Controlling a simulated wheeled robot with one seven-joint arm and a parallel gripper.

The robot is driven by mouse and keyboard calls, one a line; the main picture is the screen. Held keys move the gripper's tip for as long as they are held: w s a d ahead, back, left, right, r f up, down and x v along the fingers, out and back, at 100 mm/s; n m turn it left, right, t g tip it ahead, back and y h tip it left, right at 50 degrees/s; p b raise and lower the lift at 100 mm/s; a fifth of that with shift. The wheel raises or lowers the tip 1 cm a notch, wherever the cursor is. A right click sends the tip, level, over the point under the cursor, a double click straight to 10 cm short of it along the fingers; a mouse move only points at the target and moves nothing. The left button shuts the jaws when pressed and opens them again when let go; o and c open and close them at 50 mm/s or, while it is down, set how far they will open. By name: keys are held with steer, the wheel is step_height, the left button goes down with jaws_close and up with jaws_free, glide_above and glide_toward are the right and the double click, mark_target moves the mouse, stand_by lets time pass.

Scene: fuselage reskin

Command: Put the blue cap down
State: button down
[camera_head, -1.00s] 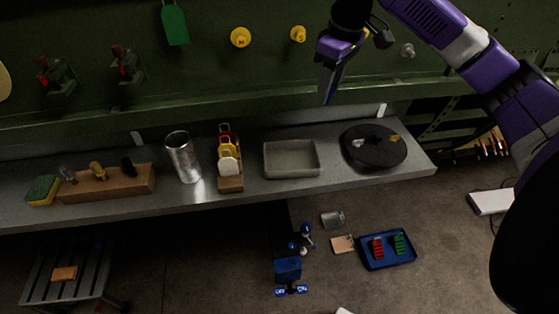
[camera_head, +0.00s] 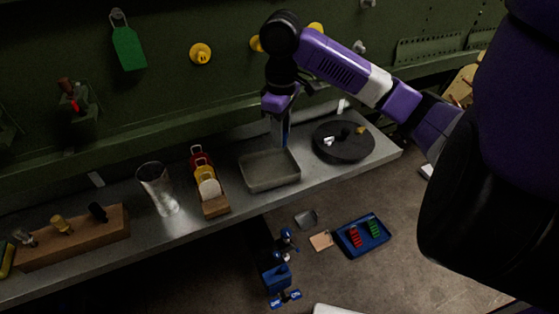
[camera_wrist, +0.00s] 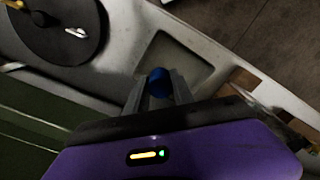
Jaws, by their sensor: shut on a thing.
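My gripper (camera_wrist: 158,90) is shut on the blue cap (camera_wrist: 158,80), which shows as a round dark blue shape between the two fingers in the wrist view. In the head view my gripper (camera_head: 279,140) points down just above the back part of the grey tray (camera_head: 270,184) on the metal shelf. The tray looks empty, and in the wrist view it (camera_wrist: 193,62) lies beyond the fingertips. I cannot make out the cap clearly in the head view, nor tell whether it touches the tray.
A black round turntable (camera_head: 343,152) with small parts stands right of the tray. A wooden rack of coloured tags (camera_head: 208,188) and a metal cylinder (camera_head: 158,187) stand to its left. A blue floor tray (camera_head: 362,237) lies below the shelf. The green panel (camera_head: 200,110) rises behind.

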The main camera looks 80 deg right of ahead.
mark_target(281, 169)
step_height(281, 169, down, 10)
steer(key=shift+r+b, duration=0.25)
steer(key=shift+b, duration=0.3)
steer(key=c, duration=1.1)
jaws_free()
step_height(281, 169, up, 12)
steer(key=shift+r+p, duration=0.1)
steer(key=shift+p, duration=0.6)
